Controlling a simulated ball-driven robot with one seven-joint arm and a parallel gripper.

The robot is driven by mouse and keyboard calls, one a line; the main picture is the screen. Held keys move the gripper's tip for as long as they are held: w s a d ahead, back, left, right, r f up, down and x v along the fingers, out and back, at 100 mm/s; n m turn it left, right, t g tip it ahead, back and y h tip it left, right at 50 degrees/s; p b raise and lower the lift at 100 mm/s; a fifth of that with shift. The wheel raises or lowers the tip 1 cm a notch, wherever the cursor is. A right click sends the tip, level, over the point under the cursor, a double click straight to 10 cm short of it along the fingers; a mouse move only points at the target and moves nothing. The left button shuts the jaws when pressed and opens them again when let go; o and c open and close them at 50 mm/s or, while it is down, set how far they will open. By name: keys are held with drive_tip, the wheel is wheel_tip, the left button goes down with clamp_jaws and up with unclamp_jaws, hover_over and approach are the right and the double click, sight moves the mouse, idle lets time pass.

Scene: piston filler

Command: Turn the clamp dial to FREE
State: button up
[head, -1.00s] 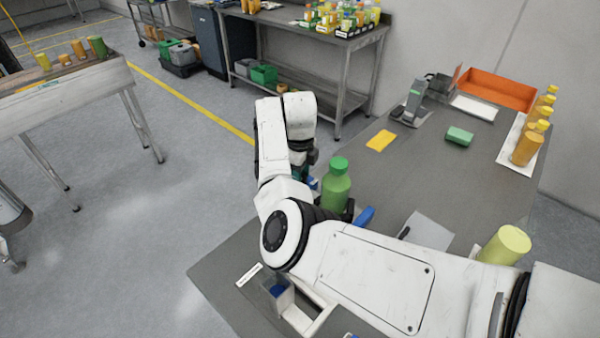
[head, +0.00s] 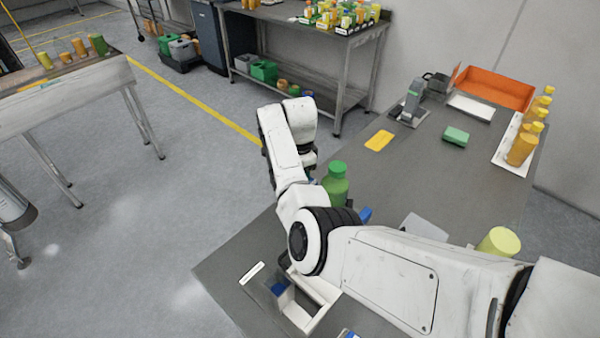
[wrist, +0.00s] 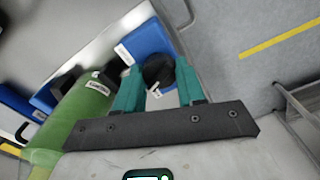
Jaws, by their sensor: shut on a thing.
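In the wrist view, the clamp dial (wrist: 158,70) is a round black knob with a small white mark, beside a blue block (wrist: 147,40). My gripper (wrist: 156,86) has its two teal fingers shut on the dial, one on each side. Small white labels sit near the dial; I cannot read them, nor tell which setting the mark faces. In the head view, my arm hides the dial and most of my gripper.
A green bottle (head: 336,185) stands close to my gripper; it also shows in the wrist view (wrist: 82,115). A yellow-green cylinder (head: 499,242) stands near my arm. A yellow card (head: 379,141) and green block (head: 455,136) lie farther back on the grey table (head: 400,185).

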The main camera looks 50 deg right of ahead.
drive_tip(key=shift+w+r+n+p, duration=0.1)
drive_tip(key=shift+n+p, duration=0.45)
drive_tip(key=shift+n, duration=1.45)
drive_tip(key=o, duration=1)
drive_tip(key=shift+o, duration=0.2)
wheel_tip(320, 180, up, 11)
drive_tip(key=b, duration=0.1)
drive_tip(key=shift+b, duration=0.3)
